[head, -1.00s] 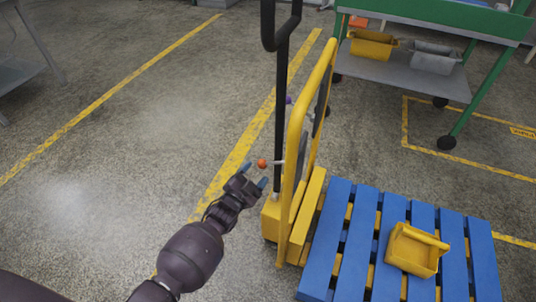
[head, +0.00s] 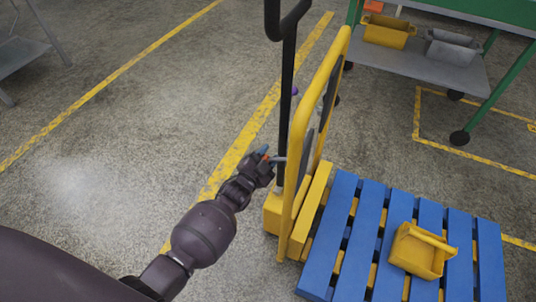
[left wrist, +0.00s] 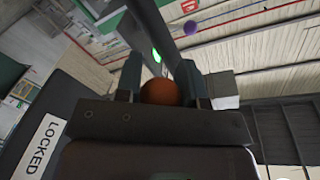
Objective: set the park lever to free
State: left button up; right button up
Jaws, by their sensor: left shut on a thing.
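A yellow pallet truck (head: 300,140) with a black steering handle (head: 288,80) stands in the middle of the head view. A short grey lever (head: 281,159) sticks out of its side and ends in an orange ball knob (left wrist: 160,92). My left gripper (head: 265,155) is shut on the orange knob, with a finger on each side of it in the left wrist view. A purple knob (left wrist: 191,27) shows farther off; it is small behind the handle in the head view (head: 295,91). A LOCKED label (left wrist: 42,147) is on a dark panel at the left wrist view's lower left.
A blue pallet (head: 343,240) with a yellow bin (head: 420,250) on it lies to the right of the truck. A green-framed cart (head: 500,92) with bins stands at the back right. The floor left of the truck is clear.

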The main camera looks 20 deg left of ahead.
pick_arm(q)
grip_shut()
notch_tip(320, 180, up, 12)
jog(key=m+g+y+p, duration=0.1)
jog(key=m+p, duration=0.6)
jog(key=m, duration=0.4)
jog(key=shift+f, duration=0.2)
pick_arm(e)
jog(key=shift+m+t, duration=0.4)
jog(key=shift+w+r, duration=0.25)
jog(key=shift+r, duration=1.15)
jog(key=shift+w+r, duration=0.2)
jog(key=shift+r, duration=1.2)
pick_arm(q)
jog(key=shift+d+m, duration=0.15)
jog(key=shift+m, duration=0.15)
jog(key=o, duration=0.8)
grip_release()
jog(key=shift+c, duration=0.2)
jog(key=shift+s, duration=0.1)
